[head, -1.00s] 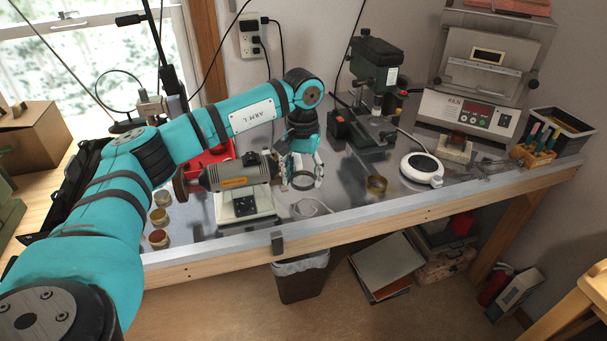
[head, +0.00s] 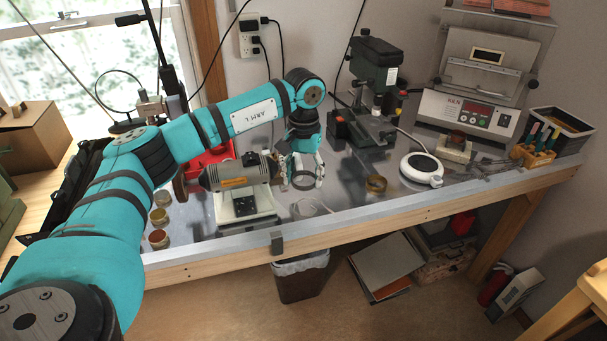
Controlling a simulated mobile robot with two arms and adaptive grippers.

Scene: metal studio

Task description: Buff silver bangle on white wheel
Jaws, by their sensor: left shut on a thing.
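My left gripper (head: 305,168) points down at the right end of the bench motor (head: 236,172). It is shut on a thin ring, the silver bangle (head: 303,187), which hangs between its fingers. The bangle is close beside the motor's right end, where the pale wheel is mostly hidden by the gripper. I cannot tell whether bangle and wheel touch. A brown wheel (head: 180,185) shows on the motor's left end. My right gripper is not in view.
Small jars (head: 158,238) stand left of the motor. A brass-coloured ring (head: 376,185) and a white round device (head: 421,168) lie to the right. A green drill press (head: 376,75) stands behind, and a kiln (head: 468,112) further right.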

